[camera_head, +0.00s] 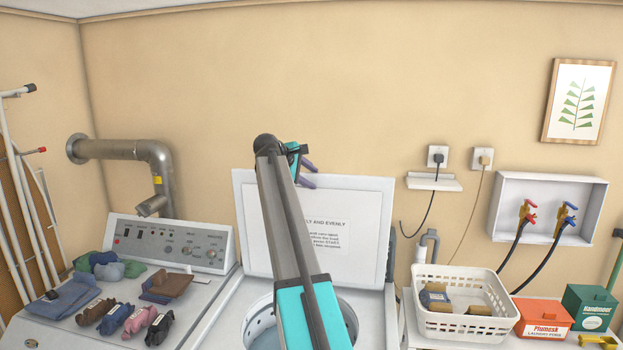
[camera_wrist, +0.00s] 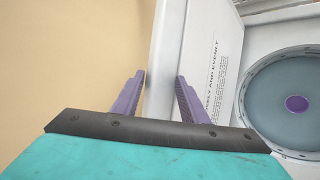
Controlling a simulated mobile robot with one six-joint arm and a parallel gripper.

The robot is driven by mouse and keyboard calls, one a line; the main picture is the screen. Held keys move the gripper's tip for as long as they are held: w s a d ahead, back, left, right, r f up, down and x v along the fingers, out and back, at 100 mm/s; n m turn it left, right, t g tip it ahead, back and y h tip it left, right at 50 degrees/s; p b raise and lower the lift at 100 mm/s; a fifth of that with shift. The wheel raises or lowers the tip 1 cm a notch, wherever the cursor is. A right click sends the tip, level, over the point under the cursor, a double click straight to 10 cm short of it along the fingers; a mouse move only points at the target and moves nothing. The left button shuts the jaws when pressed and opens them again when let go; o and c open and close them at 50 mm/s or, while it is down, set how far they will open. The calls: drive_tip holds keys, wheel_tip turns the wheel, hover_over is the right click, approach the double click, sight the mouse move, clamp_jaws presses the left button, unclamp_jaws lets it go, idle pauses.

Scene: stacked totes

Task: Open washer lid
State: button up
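The washer lid (camera_head: 376,218) is a white panel with printed text on its inner face. It stands raised, about upright, at the back of the washer, whose round tub opening (camera_head: 259,321) is uncovered below. My gripper (camera_head: 307,173) is at the lid's top edge, with its fingers apart. In the wrist view, the two purple fingers (camera_wrist: 162,78) straddle the edge of the lid (camera_wrist: 198,45), one on each side. Whether either finger touches the lid is unclear. The tub (camera_wrist: 297,103) shows at right there. My arm covers part of the lid and tub in the head view.
A control panel (camera_head: 170,243) and folded clothes (camera_head: 63,297) are at left, below a metal pipe (camera_head: 125,149). A white basket (camera_head: 465,322), an orange box (camera_head: 542,316) and a green box (camera_head: 587,308) stand at right. The wall is close behind the lid.

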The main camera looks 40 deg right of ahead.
drive_tip(key=b+v, duration=0.5)
drive_tip(key=v, duration=0.8)
drive_tip(key=shift+a, duration=0.3)
drive_tip(key=shift+s+r, duration=0.1)
drive_tip(key=shift+s, duration=0.05)
